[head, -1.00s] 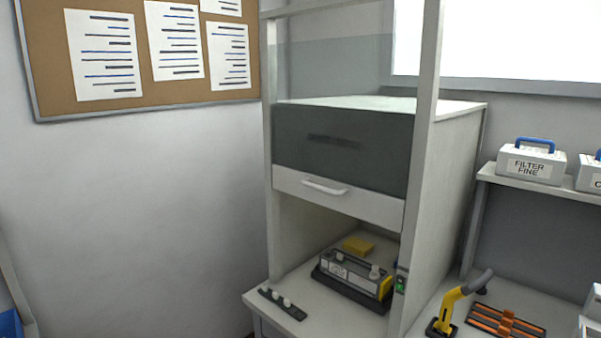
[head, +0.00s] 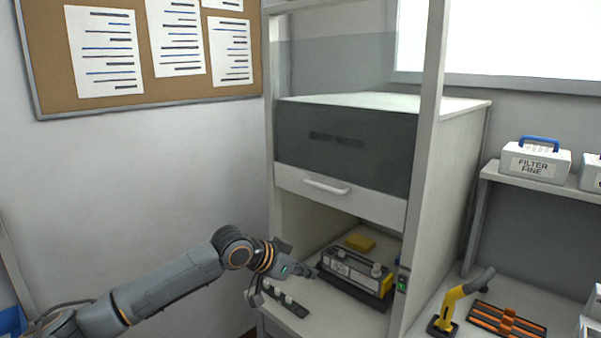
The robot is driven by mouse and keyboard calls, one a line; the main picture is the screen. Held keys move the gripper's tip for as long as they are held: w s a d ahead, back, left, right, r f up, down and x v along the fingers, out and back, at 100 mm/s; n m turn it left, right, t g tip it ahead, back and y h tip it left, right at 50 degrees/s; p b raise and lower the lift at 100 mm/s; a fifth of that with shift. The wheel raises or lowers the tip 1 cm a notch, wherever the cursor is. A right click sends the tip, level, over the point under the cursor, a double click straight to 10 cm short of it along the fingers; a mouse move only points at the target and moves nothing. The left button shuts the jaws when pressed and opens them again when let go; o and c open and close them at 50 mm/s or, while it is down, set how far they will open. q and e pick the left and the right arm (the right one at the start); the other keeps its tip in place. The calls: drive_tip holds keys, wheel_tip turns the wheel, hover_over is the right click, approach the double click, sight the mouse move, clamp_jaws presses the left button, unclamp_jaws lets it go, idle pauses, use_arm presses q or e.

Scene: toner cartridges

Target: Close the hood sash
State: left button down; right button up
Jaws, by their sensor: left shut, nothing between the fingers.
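The fume hood's sash (head: 340,197) is a pale panel with a white bar handle (head: 327,187) across the front, below a dark grey section. It is raised, and the hood opening below it is uncovered. Inside stands a grey and black cartridge device (head: 355,274) with a yellow end, and a yellow block (head: 360,242) lies behind it. My left gripper (head: 312,273) is shut and empty, at the front left of the opening, below the handle and apart from it. My right gripper is not in view.
A black strip with white knobs (head: 285,299) lies on the hood's front ledge, close under my left gripper. The hood's right post (head: 425,150) carries a small green-lit switch (head: 402,282).

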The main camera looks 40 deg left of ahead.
use_arm(q)
drive_tip(key=w+a+r+n+t+y, duration=0.15)
drive_tip(key=a+r, duration=0.25)
drive_tip(key=r, duration=0.4)
drive_tip(key=a+r+t+h, duration=0.15)
drive_tip(key=a+r, duration=0.25)
drive_tip(key=r, duration=0.4)
wheel_tip(320, 180, up, 8)
drive_tip(key=n+t+y+p, duration=0.1)
drive_tip(key=n+t+p, duration=0.1)
drive_tip(key=p, duration=0.7)
hover_over(312, 172)
drive_tip(key=s+a, duration=0.1)
drive_tip(key=s, duration=0.3)
drive_tip(key=shift+r+m, duration=0.1)
drive_tip(key=shift+m, duration=0.15)
wheel_tip(312, 172, down, 3)
drive_tip(key=shift+d+r, duration=0.1)
drive_tip(key=shift+s+f+p, duration=0.25)
drive_tip(key=shift+f+p, duration=0.2)
drive_tip(key=shift+f, duration=0.3)
drive_tip(key=shift+w+d+f, duration=0.1)
